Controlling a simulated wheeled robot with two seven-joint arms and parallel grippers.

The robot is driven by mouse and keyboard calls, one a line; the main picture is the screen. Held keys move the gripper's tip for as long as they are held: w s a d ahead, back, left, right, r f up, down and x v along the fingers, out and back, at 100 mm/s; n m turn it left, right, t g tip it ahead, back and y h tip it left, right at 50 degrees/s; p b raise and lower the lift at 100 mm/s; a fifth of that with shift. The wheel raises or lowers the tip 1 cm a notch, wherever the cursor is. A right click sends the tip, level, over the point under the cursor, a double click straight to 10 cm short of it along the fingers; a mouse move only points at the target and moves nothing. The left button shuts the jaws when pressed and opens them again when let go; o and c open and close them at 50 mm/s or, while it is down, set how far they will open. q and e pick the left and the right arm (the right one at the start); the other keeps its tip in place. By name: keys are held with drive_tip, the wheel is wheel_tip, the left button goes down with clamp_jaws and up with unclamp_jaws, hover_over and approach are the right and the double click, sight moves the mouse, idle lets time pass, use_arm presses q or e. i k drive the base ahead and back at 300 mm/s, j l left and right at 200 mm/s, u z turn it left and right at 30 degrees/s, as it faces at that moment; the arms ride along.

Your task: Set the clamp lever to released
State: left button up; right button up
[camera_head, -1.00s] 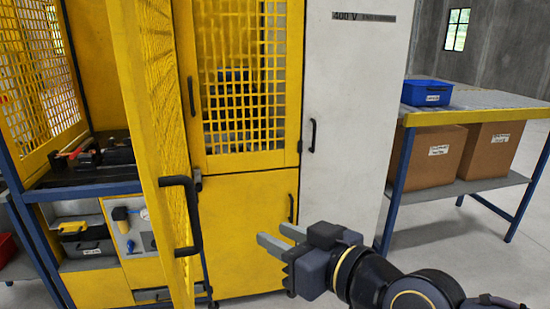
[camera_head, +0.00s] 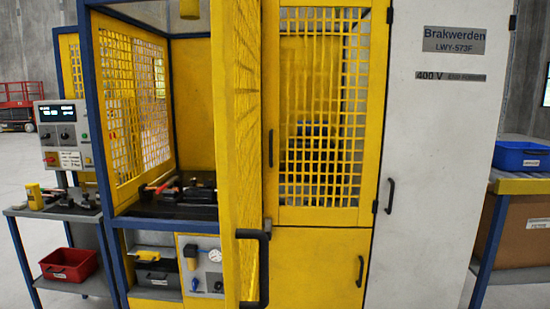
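In the head view a small clamp-like fixture (camera_head: 190,190) with a red-orange part (camera_head: 160,187) lies on the dark bed inside the yellow machine enclosure. It is small and partly hidden behind the open door, so I cannot tell the clamp lever or its position. The open yellow door (camera_head: 236,140) stands edge-on toward me, with a black handle (camera_head: 264,270) low on it. Neither of my grippers shows in this view.
A control panel (camera_head: 62,135) stands at the left above a side table (camera_head: 50,213). A red bin (camera_head: 68,264) sits below it. A white cabinet (camera_head: 435,150) is right of the machine. A blue bin (camera_head: 522,158) rests on a table at the far right.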

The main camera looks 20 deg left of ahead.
sight(170, 184)
drive_tip(key=l+u, duration=0.2)
drive_tip(key=u, duration=0.25)
drive_tip(key=l+u, duration=0.25)
drive_tip(key=u, duration=0.25)
drive_tip(key=i+l, duration=0.05)
